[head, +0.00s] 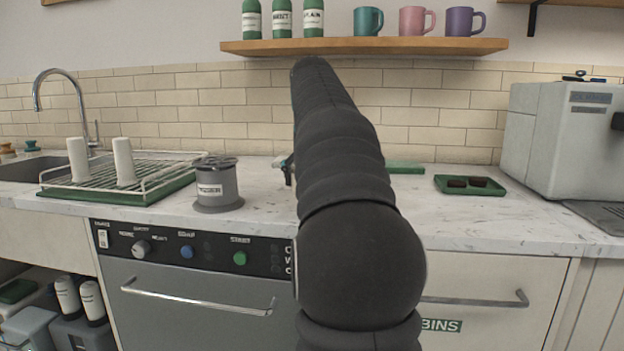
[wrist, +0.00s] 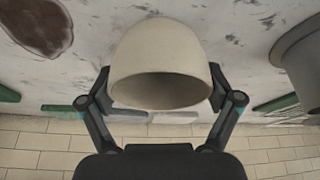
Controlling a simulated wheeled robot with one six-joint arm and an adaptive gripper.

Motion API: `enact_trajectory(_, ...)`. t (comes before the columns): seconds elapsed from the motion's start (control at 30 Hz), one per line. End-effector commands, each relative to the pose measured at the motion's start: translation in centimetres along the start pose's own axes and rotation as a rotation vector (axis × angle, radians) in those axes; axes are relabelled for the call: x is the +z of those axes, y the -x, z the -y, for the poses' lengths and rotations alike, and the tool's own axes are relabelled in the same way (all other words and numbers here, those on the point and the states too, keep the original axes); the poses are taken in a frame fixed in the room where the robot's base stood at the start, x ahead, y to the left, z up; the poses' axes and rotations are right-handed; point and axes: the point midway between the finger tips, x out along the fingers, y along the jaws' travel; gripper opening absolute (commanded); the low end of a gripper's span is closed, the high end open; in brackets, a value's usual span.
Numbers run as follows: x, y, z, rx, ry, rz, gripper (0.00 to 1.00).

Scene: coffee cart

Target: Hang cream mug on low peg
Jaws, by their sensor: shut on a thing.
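The cream mug (wrist: 160,50) is between the two fingers of my gripper (wrist: 158,92) in the wrist view. The fingers press on opposite sides of it, and its open mouth faces back toward the wrist camera. No handle shows. The marble counter (wrist: 110,20) is behind the mug in that view; the gap between them cannot be judged. In the head view my dark arm fills the middle and hides the mug and nearly all of my gripper. I cannot make out a low peg in either view.
A grey canister (head: 217,184) stands left of my arm. Further left is a drying rack (head: 90,193) with two white cylinders. A green tray (head: 470,191) and a grey machine (head: 560,140) are at right. A wooden shelf (head: 390,46) holds bottles and three coloured mugs.

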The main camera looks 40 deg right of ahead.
Motion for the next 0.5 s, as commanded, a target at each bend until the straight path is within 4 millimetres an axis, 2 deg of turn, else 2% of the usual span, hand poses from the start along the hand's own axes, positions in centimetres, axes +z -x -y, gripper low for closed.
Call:
enact_trajectory(0.47,0.24,-0.55,-0.06,0.000,-0.001,-0.003,0.33)
enact_trajectory(0.5,0.23,-0.55,-0.06,0.000,-0.001,-0.001,0.97)
